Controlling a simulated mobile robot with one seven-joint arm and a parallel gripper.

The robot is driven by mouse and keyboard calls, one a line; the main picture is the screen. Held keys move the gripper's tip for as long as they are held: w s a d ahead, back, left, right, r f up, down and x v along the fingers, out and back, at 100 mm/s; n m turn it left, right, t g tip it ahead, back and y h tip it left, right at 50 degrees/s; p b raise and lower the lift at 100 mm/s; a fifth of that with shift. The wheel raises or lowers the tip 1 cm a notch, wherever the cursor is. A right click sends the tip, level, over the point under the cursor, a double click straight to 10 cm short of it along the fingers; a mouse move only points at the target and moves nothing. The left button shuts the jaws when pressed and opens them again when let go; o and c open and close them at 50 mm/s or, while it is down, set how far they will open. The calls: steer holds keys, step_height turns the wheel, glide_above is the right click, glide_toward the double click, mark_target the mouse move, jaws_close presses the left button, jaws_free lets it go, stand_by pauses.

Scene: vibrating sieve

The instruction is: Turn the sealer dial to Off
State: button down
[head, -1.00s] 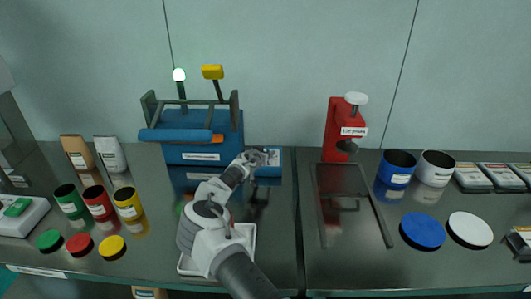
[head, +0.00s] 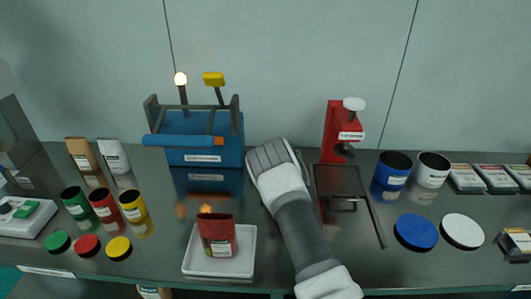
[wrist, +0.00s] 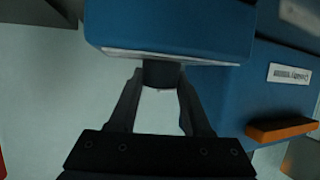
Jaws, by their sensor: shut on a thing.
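The blue sealer (head: 205,143) stands at the back of the bench, with its orange-tipped bar lowered across the front. In the wrist view, the sealer's body (wrist: 222,100) is at the right, and a blue control box (wrist: 170,25) is at the top. A short dark dial knob (wrist: 161,73) sticks out of that box. My gripper (wrist: 159,84) is shut on the knob, a finger on each side. No dial marking can be read. In the head view my arm hides the gripper and the dial.
A white tray (head: 188,265) with a red pouch (head: 217,235) stands left of my arm. A red press (head: 336,135) and a dark frame (head: 378,222) are close on the right. A yellow-headed post (head: 213,78) rises behind the sealer.

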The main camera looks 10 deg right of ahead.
steer(key=shift+a+n+y, duration=0.1)
steer(key=shift+n+y, duration=0.6)
steer(key=shift+y, duration=0.1)
steer(key=shift+c, duration=1.8)
jaws_free()
steer(key=v, duration=1.7)
steer(key=shift+r, duration=0.35)
